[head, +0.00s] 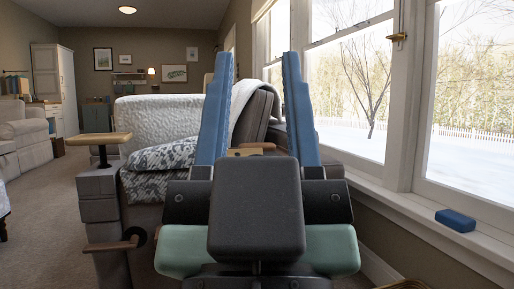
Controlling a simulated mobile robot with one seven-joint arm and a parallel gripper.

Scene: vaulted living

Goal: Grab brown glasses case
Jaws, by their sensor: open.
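My gripper (258,75) is in the middle of the head view, with its two long blue fingers spread apart and pointing up and away. It is open, and nothing is held between the fingers. I cannot clearly make out a brown glasses case. A small brown and tan item (245,152) shows low between the fingers, beyond the gripper, mostly hidden by the dark gripper body. It is too covered to identify.
A blue block-like object (456,220) lies on the white window sill (405,205) at right. A sofa with a white textured throw (155,118) and a patterned cushion (160,156) stands behind the gripper. Carpet (42,215) is clear at left.

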